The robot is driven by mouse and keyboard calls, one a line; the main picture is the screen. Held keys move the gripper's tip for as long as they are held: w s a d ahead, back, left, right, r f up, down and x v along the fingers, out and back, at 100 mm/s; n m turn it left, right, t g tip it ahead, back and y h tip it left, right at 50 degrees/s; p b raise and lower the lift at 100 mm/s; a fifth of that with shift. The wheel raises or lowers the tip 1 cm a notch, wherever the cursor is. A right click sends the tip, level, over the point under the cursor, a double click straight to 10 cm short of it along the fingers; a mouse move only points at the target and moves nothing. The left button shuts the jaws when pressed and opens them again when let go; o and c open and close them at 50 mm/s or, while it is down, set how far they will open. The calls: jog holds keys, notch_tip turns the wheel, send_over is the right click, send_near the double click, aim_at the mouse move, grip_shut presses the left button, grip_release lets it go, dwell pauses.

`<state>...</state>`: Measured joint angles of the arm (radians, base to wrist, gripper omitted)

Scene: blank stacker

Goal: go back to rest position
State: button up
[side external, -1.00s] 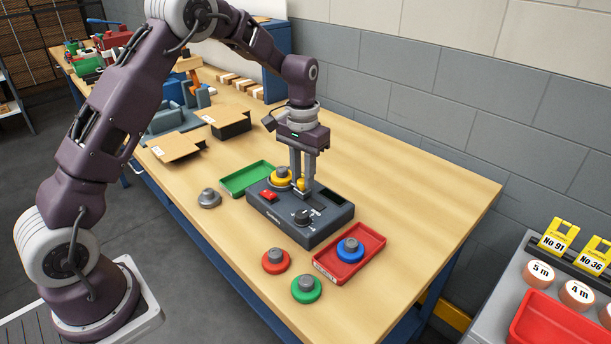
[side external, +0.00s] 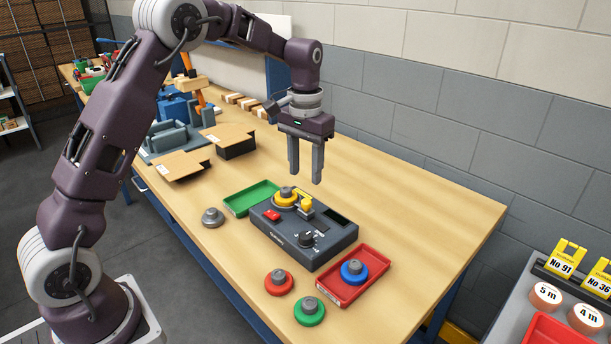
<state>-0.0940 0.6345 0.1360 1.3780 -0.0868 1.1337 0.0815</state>
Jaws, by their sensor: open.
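My gripper (side external: 305,172) is open and empty. It hangs with its fingers pointing down, in the air above and behind the dark grey device (side external: 292,250). The device sits on the wooden table and has a red switch, a black knob and a dark panel on top. A yellow disc with a grey knob (side external: 286,197) sits on the device's back left part. A small yellow piece (side external: 306,204) stands beside it, below my fingers and apart from them.
A green tray (side external: 240,207) lies left of the device. A red tray (side external: 374,278) holds a blue disc (side external: 354,271). Red (side external: 279,282) and green (side external: 309,311) discs and a grey piece (side external: 212,217) lie on the table. Cardboard boxes (side external: 180,164) stand farther back. The table's right side is clear.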

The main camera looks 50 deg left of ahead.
jog(key=s+d+r+t, duration=0.2)
jog(key=s+d+r, duration=0.1)
jog(key=s+r, duration=0.4)
jog(key=s+d+r+t, duration=0.1)
jog(key=s+d+r, duration=0.2)
jog(key=s+r, duration=0.5)
jog(key=s+d+f+m+t, duration=0.1)
jog(key=s+f, duration=0.1)
jog(key=s, duration=0.6)
jog(key=s+d+f+t, duration=0.1)
jog(key=s+f, duration=0.2)
jog(key=s, duration=0.5)
jog(key=shift+m+t, duration=0.3)
jog(key=shift+m, duration=0.1)
